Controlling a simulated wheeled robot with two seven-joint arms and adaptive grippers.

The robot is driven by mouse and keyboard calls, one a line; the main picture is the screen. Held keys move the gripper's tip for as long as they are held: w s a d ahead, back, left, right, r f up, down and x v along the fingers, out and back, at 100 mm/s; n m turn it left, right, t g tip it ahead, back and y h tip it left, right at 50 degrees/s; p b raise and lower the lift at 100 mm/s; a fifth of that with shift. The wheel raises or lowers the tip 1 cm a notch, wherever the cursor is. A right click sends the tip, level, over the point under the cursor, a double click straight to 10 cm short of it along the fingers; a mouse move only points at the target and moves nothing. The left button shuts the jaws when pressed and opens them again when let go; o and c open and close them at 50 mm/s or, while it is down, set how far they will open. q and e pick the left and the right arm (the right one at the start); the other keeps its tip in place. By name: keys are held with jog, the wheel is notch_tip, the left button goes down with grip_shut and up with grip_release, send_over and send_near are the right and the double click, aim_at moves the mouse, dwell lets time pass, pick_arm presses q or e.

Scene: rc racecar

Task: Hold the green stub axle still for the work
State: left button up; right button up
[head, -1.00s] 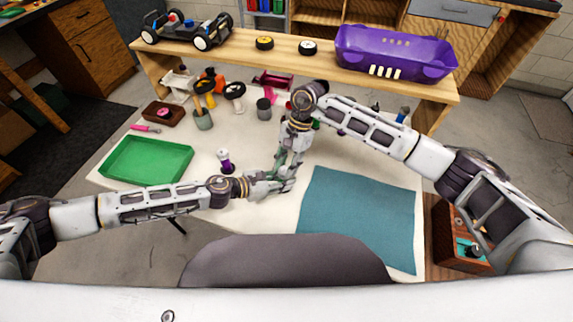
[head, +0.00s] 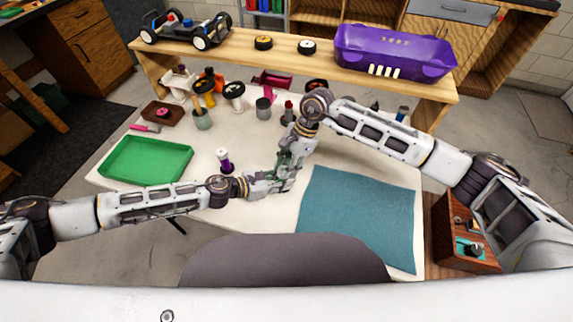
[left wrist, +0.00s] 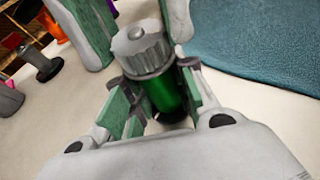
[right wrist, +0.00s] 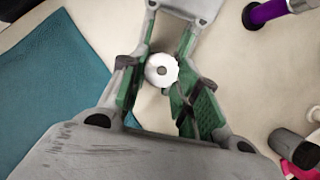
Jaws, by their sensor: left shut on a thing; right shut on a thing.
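The green stub axle (left wrist: 165,92) stands between the green-padded fingers of my left gripper (left wrist: 160,100), which is shut on it. A grey toothed cap (left wrist: 142,50) sits on top of the axle. The cap shows from above as a pale toothed disc in the right wrist view (right wrist: 161,70). My right gripper (right wrist: 160,85) is shut on the cap from above. In the head view my left gripper (head: 272,184) and right gripper (head: 288,162) meet over the white table, and the axle is mostly hidden between them.
A teal mat (head: 358,220) lies right of the grippers, a green tray (head: 145,160) to the left. A purple-and-white tool (head: 224,160) stands close by the left arm. Cups and small parts stand behind. A shelf (head: 280,57) holds a chassis (head: 185,30), wheels and a purple body (head: 395,52).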

jog(key=m+t, duration=0.1)
jog(key=m, duration=0.3)
jog(key=shift+s, duration=0.2)
jog(key=m+t, duration=0.1)
jog(key=m, duration=0.1)
jog(key=m+t, duration=0.1)
jog(key=shift+s+m, duration=0.2)
jog(key=shift+m, duration=0.2)
jog(key=shift+s+a+m+t+h, duration=0.15)
jog(key=shift+m+t, duration=0.4)
jog(key=shift+m, duration=1.1)
jog(key=shift+s+m+t+h, duration=0.2)
jog(key=shift+m+t, duration=0.35)
jog(key=shift+m, duration=1.1)
jog(key=o, duration=1)
jog(key=shift+v, duration=6)
